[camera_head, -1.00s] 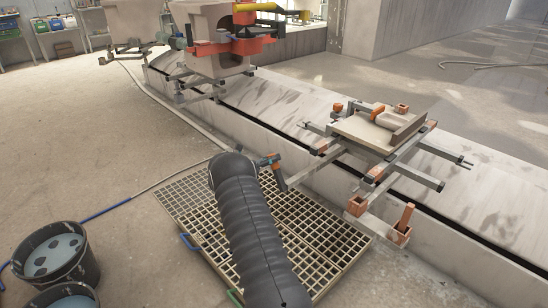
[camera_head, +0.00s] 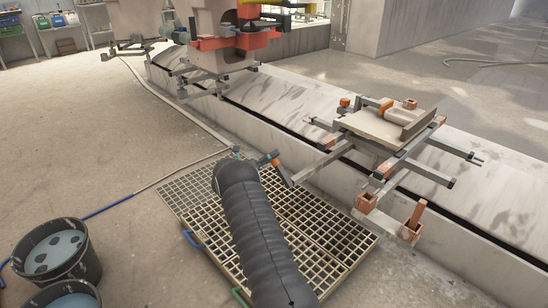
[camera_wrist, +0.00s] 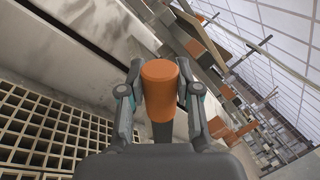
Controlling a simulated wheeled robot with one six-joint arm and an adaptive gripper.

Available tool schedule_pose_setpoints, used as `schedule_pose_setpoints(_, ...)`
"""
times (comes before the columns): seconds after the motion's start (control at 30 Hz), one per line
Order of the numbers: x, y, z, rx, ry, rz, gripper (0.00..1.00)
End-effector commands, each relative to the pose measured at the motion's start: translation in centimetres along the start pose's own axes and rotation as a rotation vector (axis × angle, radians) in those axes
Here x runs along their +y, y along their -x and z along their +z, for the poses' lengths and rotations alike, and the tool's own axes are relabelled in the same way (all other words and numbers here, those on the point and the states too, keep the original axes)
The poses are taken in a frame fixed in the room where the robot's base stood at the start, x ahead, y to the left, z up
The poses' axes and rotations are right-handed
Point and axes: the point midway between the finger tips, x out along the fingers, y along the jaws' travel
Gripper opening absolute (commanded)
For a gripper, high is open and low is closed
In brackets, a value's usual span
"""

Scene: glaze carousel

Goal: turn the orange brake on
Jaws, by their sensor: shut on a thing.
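The orange brake shows in the wrist view as an orange rounded grip (camera_wrist: 159,84) on a dark stem. My gripper (camera_wrist: 160,100) has one finger on each side of the grip and is shut on it. In the head view my gripper (camera_head: 268,158) is at the far end of my dark ribbed arm, over the grate's far edge beside the low wall. The brake's grey lever (camera_head: 284,175) slants down right from there toward the wall. My gripper hides part of the grip, and the lever's lower end is hard to make out.
A floor grate (camera_head: 325,262) lies under my arm. A wheelless-looking frame with a board (camera_head: 368,127) stands over the long low wall (camera_head: 480,240) at right. An upright orange post (camera_head: 417,215) is near it. Buckets (camera_head: 55,255) stand at lower left. Open floor (camera_head: 100,130) lies left.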

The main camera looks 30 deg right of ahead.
Motion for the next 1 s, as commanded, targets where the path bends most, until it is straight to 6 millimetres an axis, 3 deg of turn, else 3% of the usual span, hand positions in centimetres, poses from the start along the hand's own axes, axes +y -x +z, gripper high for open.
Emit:
schedule_pose_setpoints(0.17,0.1,0.2,0.2,-0.006,0.001,0.006,0.00)
schedule_pose_setpoints(0.2,0.1,0.2,0.2,-0.006,0.001,0.006,0.38)
schedule_pose_setpoints(0.3,0.1,0.2,0.1,-0.005,0.001,0.006,0.59)
schedule_pose_setpoints(0.67,0.1,0.4,0.1,-0.003,0.000,0.004,0.59)
schedule_pose_setpoints(0.83,0.1,2.4,0.1,-0.004,0.001,0.006,0.59)
schedule_pose_setpoints(1.0,0.1,5.8,0.1,-0.005,0.001,0.007,0.59)
